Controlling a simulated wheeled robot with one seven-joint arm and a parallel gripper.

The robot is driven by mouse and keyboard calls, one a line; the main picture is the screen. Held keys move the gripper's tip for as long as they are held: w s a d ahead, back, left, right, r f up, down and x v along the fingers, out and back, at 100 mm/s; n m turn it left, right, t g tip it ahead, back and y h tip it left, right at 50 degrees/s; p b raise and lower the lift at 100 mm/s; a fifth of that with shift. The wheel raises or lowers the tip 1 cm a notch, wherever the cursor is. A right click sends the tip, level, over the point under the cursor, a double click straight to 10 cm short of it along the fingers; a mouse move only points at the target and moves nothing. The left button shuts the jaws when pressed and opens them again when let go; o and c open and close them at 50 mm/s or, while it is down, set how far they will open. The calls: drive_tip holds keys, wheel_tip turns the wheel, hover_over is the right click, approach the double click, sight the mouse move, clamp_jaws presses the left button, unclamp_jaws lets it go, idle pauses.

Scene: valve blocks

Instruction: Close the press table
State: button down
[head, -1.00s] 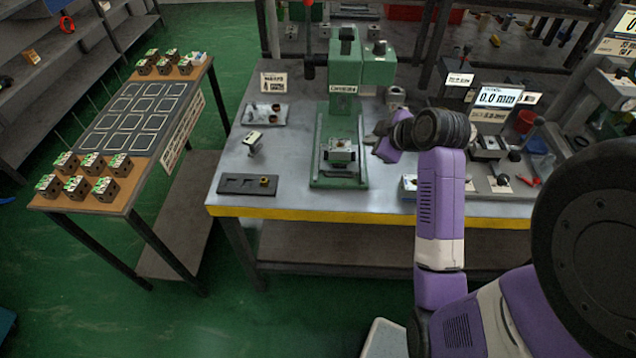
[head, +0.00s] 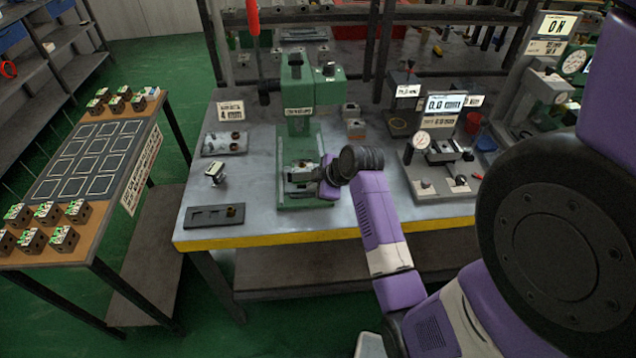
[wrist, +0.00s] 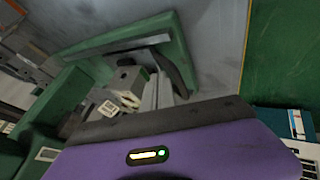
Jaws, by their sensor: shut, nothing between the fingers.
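The green press (head: 299,95) stands on the workbench, its head above a long green base (head: 296,203). The press table (head: 300,178) sits low on that base with a small grey block on it. My gripper (head: 322,176) is at the right side of the table, very close to it; the head view does not show clearly whether they touch. In the wrist view, my gripper's fingers (wrist: 158,92) are shut and empty beside the grey block (wrist: 125,80), over the green base (wrist: 178,38). My arm hides part of the base's right side.
A gauge stand (head: 432,160) stands to the right. A side table (head: 82,190) with several blocks is at the left. The bench's front strip is clear.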

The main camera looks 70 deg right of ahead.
drive_tip(key=shift+w+f, duration=0.1)
drive_tip(key=shift+f, duration=0.05)
drive_tip(key=w+d+b, duration=0.1)
drive_tip(key=d, duration=0.3)
drive_tip(key=w+d+b, duration=0.2)
drive_tip(key=d, duration=0.2)
drive_tip(key=w+d+b, duration=0.1)
drive_tip(key=w+d, duration=0.1)
drive_tip(key=d, duration=0.2)
drive_tip(key=shift+f, duration=0.15)
drive_tip(key=shift+w+d, duration=0.15)
drive_tip(key=shift+d, duration=0.25)
drive_tip(key=shift+r, duration=0.2)
